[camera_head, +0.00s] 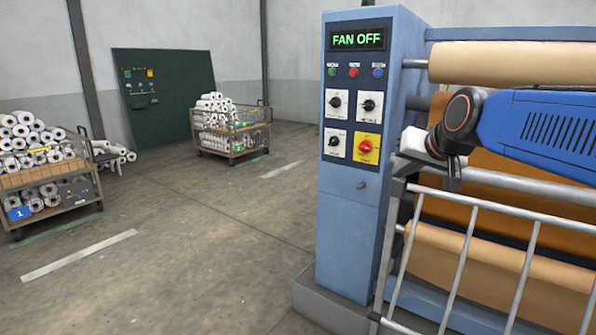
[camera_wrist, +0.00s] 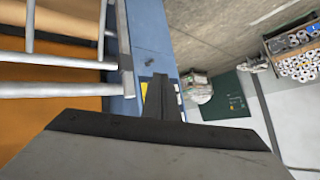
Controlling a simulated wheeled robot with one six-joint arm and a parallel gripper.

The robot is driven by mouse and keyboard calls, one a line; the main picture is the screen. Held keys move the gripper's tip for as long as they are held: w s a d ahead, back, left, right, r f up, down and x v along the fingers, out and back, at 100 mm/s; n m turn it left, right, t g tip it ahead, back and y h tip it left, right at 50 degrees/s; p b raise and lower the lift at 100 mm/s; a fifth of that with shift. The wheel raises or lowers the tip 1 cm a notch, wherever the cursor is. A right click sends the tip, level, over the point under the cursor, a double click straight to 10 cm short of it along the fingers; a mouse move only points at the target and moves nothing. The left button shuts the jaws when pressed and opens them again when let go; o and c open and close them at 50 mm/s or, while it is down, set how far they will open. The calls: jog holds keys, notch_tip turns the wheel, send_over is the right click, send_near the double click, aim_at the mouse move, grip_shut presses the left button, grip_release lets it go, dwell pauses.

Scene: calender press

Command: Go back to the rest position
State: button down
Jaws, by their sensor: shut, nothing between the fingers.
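My gripper (camera_wrist: 160,82) shows in the wrist view as dark fingers closed together, with nothing between them. In the head view my blue arm comes in from the right, in front of the calender press (camera_head: 512,62) and above its grey railing (camera_head: 477,205). The blue control cabinet (camera_head: 348,225) stands left of my arm. Its display (camera_head: 357,39) reads FAN OFF. Below it are green, red and blue buttons, several dark knobs and a red knob (camera_head: 365,147) on a yellow plate. In the wrist view the cabinet (camera_wrist: 150,35) lies beyond my fingers. I see no contact with it.
A cart with white rolls (camera_head: 232,140) stands at the back, and another (camera_head: 50,185) at the left. A dark green board (camera_head: 160,95) leans at the back wall. The railing and press rolls are close to my arm. The floor (camera_head: 205,250) left of the cabinet is clear.

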jog(key=s+d+f+n+g+h, duration=0.1)
jog(key=s+d+f+g, duration=0.1)
jog(key=s+f, duration=1)
jog(key=s+d+f+n+g, duration=0.1)
jog(key=s+d+f+g, duration=0.1)
jog(key=s+f, duration=1)
jog(key=s+g, duration=0.1)
jog(key=s, duration=0.2)
jog(key=shift+s+d+h, duration=0.25)
jog(key=shift+s+h, duration=0.1)
jog(key=shift+h, duration=0.05)
